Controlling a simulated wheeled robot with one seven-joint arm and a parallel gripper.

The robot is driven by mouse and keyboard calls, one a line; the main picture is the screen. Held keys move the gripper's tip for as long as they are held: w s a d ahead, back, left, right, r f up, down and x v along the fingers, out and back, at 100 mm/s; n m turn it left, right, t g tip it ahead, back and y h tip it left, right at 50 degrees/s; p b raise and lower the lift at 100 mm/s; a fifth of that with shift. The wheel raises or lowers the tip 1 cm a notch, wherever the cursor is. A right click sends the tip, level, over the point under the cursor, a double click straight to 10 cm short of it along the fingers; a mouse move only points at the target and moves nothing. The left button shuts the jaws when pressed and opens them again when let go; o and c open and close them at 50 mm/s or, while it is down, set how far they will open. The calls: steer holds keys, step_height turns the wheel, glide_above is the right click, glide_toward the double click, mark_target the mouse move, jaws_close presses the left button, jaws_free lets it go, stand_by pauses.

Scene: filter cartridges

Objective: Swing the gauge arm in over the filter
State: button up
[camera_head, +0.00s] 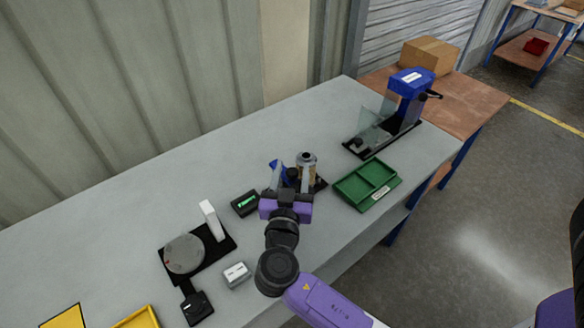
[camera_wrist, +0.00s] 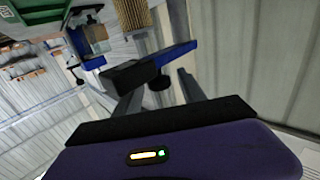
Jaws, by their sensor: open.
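The filter (camera_head: 307,168) is a pale tan cylinder standing upright on a dark base on the bench. A tan ribbed body at the top of the wrist view, apparently the filter (camera_wrist: 131,14), appears upside down. The gauge arm (camera_head: 273,164) shows as a blue piece left of the filter. In the wrist view the gauge arm (camera_wrist: 172,54) is a blue bar with a black block and a small black knob (camera_wrist: 159,82). My gripper (camera_head: 291,177) is open at the fixture. Its fingers (camera_wrist: 160,86) appear on either side of the knob; contact cannot be told.
A green divided tray (camera_head: 367,185) lies right of the fixture. A blue press (camera_head: 411,83) with a clear shield stands farther back. A black display box (camera_head: 245,203), a round-plate device (camera_head: 184,254) and a white box (camera_head: 236,274) lie left. The bench's back is clear.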

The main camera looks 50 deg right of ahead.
steer(key=shift+d, duration=0.1)
jaws_close()
stand_by(1.4)
